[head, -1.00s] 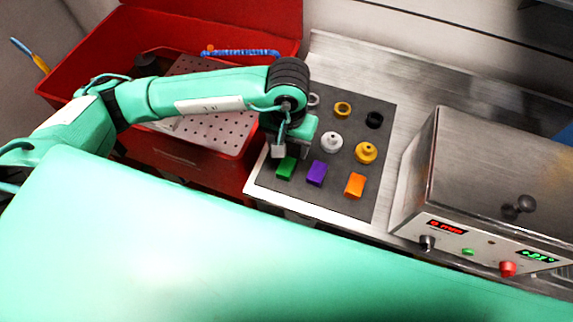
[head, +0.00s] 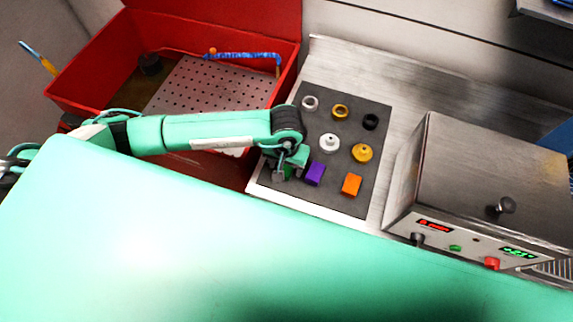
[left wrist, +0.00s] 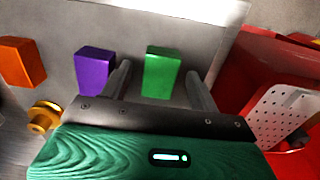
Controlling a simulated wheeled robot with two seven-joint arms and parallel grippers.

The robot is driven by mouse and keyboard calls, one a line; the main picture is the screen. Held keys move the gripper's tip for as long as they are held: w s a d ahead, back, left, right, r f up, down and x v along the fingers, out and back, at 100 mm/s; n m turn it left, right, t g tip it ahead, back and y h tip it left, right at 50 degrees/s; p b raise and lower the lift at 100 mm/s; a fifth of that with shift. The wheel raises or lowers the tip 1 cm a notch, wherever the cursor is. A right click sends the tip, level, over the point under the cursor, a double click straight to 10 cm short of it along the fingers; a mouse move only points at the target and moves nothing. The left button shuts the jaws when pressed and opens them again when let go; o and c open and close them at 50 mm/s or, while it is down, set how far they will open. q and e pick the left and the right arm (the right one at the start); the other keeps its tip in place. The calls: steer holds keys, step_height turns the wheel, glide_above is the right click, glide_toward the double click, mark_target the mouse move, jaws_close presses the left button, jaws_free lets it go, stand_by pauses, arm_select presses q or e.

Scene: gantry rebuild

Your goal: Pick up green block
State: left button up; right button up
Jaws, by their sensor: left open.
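The green block (left wrist: 162,72) lies on the dark mat (head: 330,204). In the left wrist view it shows between the two fingers, with space on both sides. In the head view it is mostly hidden by my left gripper (head: 284,172), which is over the mat's left front corner. My left gripper is open and empty; it also shows in the left wrist view (left wrist: 159,88). I cannot tell its exact height above the block. My right gripper is not in view.
A purple block (head: 315,173) stands close beside the gripper, then an orange block (head: 352,185). Rings and knobbed pieces, including a white one (head: 329,143), sit behind. A red basin (head: 100,85) is left; a metal box (head: 480,160) with displays is right.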

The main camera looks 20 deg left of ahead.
arm_select(q)
steer(key=c, duration=1.1)
steer(key=shift+c, duration=0.4)
steer(key=shift+r, duration=0.15)
